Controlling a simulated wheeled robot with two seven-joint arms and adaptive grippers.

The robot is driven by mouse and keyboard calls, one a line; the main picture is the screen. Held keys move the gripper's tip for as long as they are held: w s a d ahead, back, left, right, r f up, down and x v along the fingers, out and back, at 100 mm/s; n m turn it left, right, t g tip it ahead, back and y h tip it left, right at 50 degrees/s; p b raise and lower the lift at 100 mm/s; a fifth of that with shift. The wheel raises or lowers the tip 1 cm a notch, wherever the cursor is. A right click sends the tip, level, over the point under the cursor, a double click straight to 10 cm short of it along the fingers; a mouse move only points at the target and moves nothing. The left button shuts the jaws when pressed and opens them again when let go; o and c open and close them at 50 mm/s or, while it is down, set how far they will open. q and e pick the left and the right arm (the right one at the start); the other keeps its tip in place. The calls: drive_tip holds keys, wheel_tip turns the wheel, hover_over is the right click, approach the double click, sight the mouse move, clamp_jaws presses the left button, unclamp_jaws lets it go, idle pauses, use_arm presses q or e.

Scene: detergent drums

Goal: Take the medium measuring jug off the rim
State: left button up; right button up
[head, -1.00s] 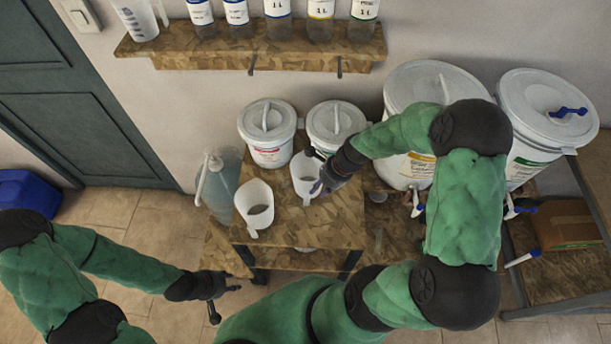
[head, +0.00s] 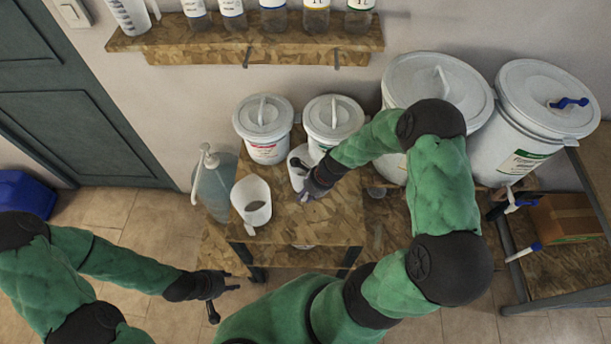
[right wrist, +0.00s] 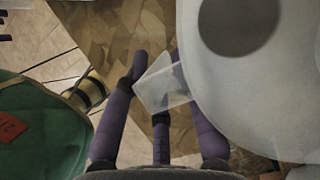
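Two white jugs stand on the small wooden table in the head view, a front one (head: 251,203) and a rear one (head: 297,158). I cannot tell by size which is the medium one. My right gripper (head: 307,192) is at the front right side of the rear jug and hides part of it. In the right wrist view, a large white jug (right wrist: 275,85) fills the right side, with a translucent pointed part (right wrist: 166,92) between my spread purple fingers (right wrist: 157,60). The fingers look open; contact is unclear. My left gripper (head: 222,292) is open and empty, low before the table.
Two lidded white tubs (head: 263,128) (head: 333,120) stand behind the jugs. Two large drums (head: 436,82) (head: 540,105) are to the right.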

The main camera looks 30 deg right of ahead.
clamp_jaws()
drive_tip(key=shift+r, duration=0.1)
